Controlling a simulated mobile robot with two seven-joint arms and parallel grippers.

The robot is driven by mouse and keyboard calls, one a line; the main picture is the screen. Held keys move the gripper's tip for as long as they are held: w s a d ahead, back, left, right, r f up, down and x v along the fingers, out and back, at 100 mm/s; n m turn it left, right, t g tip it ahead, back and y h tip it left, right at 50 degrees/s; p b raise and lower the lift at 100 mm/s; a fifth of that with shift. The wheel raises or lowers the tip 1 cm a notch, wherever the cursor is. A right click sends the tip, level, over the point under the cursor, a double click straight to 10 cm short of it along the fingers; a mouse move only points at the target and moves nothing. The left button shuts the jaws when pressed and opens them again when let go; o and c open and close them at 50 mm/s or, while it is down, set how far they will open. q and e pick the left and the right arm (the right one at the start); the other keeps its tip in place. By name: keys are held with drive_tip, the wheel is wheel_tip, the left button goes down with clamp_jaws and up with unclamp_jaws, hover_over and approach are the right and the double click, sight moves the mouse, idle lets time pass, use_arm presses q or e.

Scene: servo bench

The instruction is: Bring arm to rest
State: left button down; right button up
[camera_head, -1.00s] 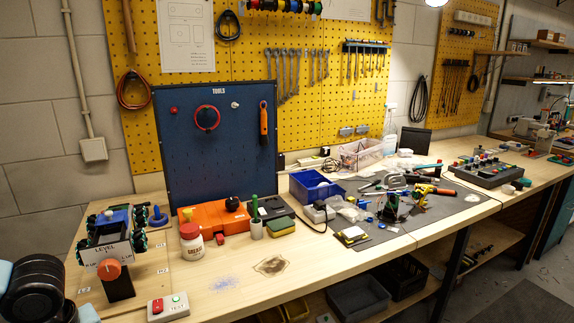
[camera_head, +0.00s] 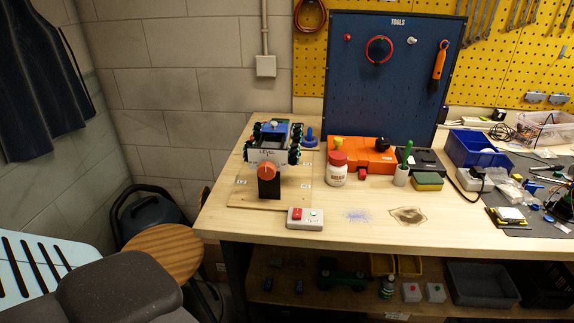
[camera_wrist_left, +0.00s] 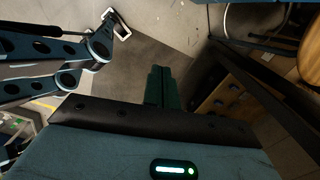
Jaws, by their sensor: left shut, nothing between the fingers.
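My left gripper (camera_wrist_left: 161,88) shows in the left wrist view as two dark green fingers pressed together, with nothing between them. It hangs over bare grey floor, clear of any object. In the head view the left gripper is out of frame; a dark rounded arm part of mine fills the lower left corner. My right gripper is not seen in either view.
The wooden workbench (camera_head: 260,222) carries a levelling rig (camera_head: 268,155), a button box (camera_head: 305,218), a white jar (camera_head: 337,170) and an orange case (camera_head: 362,156). A round wooden stool (camera_head: 165,250) stands left of the bench, near my arm.

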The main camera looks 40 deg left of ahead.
use_arm(q)
drive_tip(key=s+d+n, duration=0.3)
drive_tip(key=d+n, duration=0.4)
drive_tip(key=d, duration=0.5)
drive_tip(key=w+d+f+t+h+p, duration=0.2)
drive_tip(key=w+f+t, duration=0.3)
drive_tip(key=w+t, duration=0.4)
drive_tip(key=shift+d+f+p, duration=0.15)
drive_tip(key=shift+d+p, duration=0.35)
drive_tip(key=shift+d, duration=0.05)
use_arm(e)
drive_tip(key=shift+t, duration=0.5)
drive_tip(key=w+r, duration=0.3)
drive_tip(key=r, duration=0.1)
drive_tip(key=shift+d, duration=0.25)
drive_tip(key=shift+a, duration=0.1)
